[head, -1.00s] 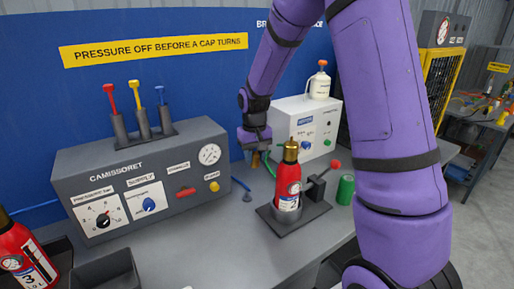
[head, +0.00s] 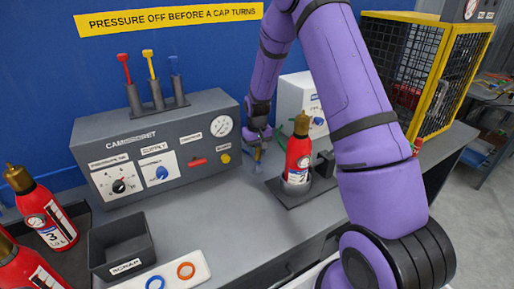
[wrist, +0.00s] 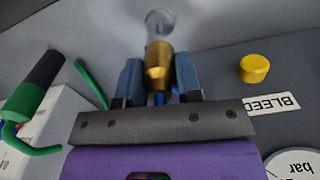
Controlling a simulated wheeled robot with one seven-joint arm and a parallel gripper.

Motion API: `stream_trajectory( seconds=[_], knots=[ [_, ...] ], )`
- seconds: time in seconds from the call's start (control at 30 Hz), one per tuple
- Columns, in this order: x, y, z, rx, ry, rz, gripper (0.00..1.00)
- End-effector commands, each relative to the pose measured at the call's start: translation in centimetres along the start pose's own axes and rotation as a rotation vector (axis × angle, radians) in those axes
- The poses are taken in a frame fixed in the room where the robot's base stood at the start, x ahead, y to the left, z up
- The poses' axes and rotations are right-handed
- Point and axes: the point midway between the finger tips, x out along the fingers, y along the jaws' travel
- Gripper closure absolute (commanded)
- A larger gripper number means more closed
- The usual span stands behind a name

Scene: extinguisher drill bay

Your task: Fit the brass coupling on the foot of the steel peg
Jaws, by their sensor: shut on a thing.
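My gripper (wrist: 158,80) has its two blue fingers shut on the brass coupling (wrist: 157,66) in the wrist view. Past the coupling, in line with it, is a pale, shiny rod with a round end (wrist: 160,22), which looks like the steel peg. I cannot tell whether the coupling is around the peg or only in front of it. In the head view my gripper (head: 258,142) is low over the bench, between the grey console and the red extinguisher. The coupling and the peg are too small or hidden there to make out.
The grey console (head: 205,112) stands close on the left. The red extinguisher (head: 298,160) in its black stand is close on the right. A white box (head: 291,92) is behind. A yellow knob (wrist: 254,68) and a green hose (wrist: 90,84) flank the gripper in the wrist view.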

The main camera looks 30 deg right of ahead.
Motion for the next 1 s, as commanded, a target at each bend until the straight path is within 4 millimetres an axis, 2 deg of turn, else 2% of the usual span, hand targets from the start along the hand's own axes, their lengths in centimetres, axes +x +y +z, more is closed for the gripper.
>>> stream_trajectory(
  seconds=[1.0],
  knots=[
    [4.4,0.0,0.0,0.000,-0.001,0.000,0.95]
  ],
)
